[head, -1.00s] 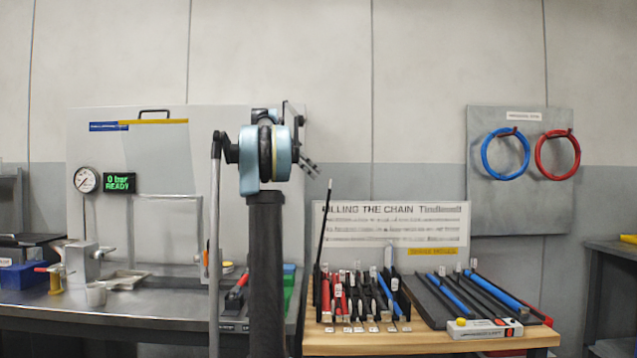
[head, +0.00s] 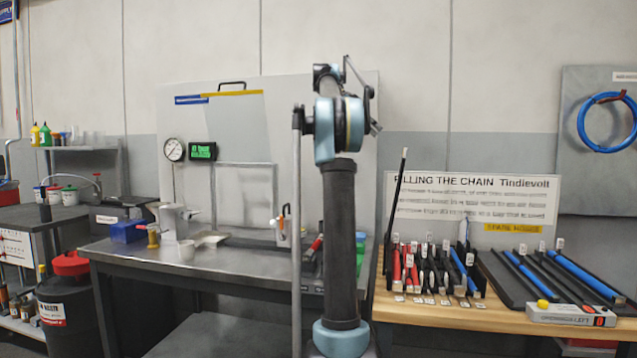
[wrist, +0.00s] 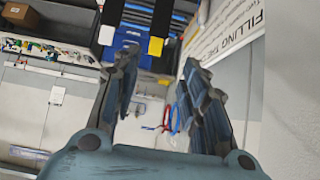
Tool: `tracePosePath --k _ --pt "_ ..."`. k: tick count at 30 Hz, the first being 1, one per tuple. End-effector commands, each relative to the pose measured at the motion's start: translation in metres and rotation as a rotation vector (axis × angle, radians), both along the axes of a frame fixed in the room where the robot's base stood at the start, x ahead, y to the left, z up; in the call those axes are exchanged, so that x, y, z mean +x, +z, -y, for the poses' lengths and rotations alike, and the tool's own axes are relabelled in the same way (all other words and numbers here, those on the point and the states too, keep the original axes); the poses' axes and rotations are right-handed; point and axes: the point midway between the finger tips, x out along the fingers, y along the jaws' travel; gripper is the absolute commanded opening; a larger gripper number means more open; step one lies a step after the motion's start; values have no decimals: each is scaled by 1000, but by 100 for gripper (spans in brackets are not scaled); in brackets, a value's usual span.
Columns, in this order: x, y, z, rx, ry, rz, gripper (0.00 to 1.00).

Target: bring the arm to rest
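My arm stands upright in the middle of the head view, folded at its top with a pale blue joint. My gripper (head: 369,95) shows edge-on behind that joint, high above the benches. In the wrist view my gripper (wrist: 158,90) has its two fingers spread well apart, with nothing between them. Past the fingers are the wall, part of the printed sign and blurred shelving. The arm touches nothing that I can see.
A steel bench (head: 130,262) with a gauge panel (head: 235,130) stands at left. A wooden bench (head: 440,312) at right holds a tool rack and blue-handled rods. A sign (head: 470,200) stands behind it. A dark drum (head: 68,320) is at far left.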

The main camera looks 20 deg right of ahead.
Motion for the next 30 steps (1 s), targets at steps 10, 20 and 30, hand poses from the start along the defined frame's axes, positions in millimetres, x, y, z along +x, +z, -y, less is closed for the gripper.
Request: tracePosePath --k 10,20,30 --pt "-27 -31 -31 125 167 -65 40" --pt "-84 -105 -90 334 504 -178 40" --pt "-152 -201 -150 501 873 -269 40"
